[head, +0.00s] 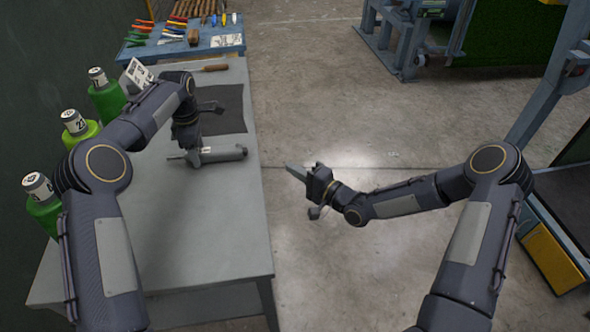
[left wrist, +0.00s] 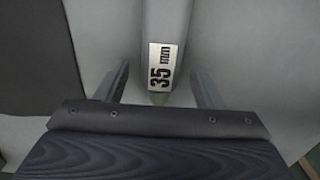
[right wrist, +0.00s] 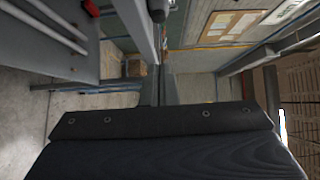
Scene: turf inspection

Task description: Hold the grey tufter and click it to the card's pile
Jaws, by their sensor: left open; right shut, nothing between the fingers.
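The grey tufter (head: 226,154) lies on the grey table beneath my left gripper (head: 192,150). In the left wrist view the tufter (left wrist: 166,25) carries a "35 mm" label and sits between the spread fingers of the open gripper (left wrist: 160,85), with gaps on both sides. A white card (head: 139,73) with dark print stands at the table's far left, beside my left arm; its print is too small to read. My right gripper (head: 296,173) is shut and empty over the floor, right of the table; its closed fingers (right wrist: 160,88) also show in the right wrist view.
A dark mat (head: 228,115) and a wooden-handled tool (head: 214,68) lie beyond the tufter. A blue tool bench (head: 150,50) stands behind. The table's front (head: 200,250) is clear.

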